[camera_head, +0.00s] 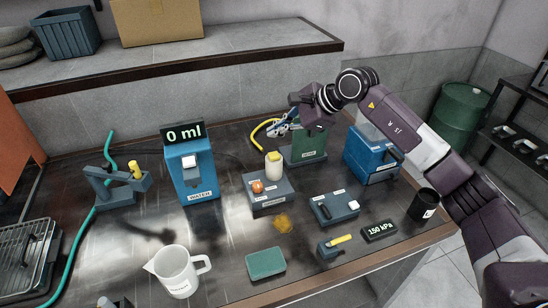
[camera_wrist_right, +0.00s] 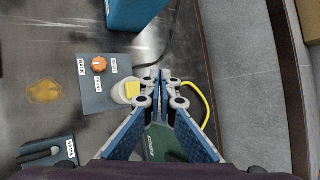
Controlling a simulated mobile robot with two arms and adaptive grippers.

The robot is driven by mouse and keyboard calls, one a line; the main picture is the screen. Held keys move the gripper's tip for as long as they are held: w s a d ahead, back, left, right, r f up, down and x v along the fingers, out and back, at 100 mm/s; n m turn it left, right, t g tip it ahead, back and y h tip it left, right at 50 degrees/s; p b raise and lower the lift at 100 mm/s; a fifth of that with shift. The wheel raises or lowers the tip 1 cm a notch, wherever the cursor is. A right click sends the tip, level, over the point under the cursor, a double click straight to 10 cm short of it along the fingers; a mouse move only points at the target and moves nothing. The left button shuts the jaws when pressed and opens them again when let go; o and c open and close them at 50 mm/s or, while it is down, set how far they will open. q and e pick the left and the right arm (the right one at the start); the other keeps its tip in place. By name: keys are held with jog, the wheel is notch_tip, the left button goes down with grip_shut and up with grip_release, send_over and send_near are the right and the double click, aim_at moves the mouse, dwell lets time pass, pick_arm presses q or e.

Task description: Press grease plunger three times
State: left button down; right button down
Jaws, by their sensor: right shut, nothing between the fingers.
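A green box (camera_head: 308,147) with a small label stands at the back of the bench, with a yellow hose (camera_head: 262,130) curving beside it. The box also shows at the bottom of the right wrist view (camera_wrist_right: 165,147), partly behind the fingers. I cannot make out a plunger on it; my gripper and wrist cover its top. My right gripper (camera_head: 281,126) is above and beside the green box, with its blue fingers closed and empty. In the wrist view its fingertips (camera_wrist_right: 160,76) meet right of a yellow-capped white bottle (camera_wrist_right: 131,91). My left gripper is not in view.
A grey box with an orange knob (camera_head: 257,187) stands in front of the bottle. A blue case (camera_head: 369,156) is right of the green box. A water dispenser (camera_head: 193,175) reading 0 ml, a white jug (camera_head: 176,270) and a black cup (camera_head: 424,205) stand around the bench.

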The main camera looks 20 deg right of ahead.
aim_at(276, 156)
notch_tip(276, 156, down, 5)
jog(key=b, duration=0.2)
jog(key=shift+b, duration=0.4)
dwell(1.0)
jog(key=shift+f+b, duration=0.4)
jog(key=shift+b, duration=0.1)
jog(key=shift+f+b, duration=0.6)
dwell(0.5)
jog(key=shift+r, duration=0.15)
jog(key=shift+r+p, duration=0.4)
jog(key=shift+r, duration=0.4)
jog(key=shift+r, duration=0.1)
jog(key=shift+r+p, duration=1.25)
jog(key=shift+r, duration=1.2)
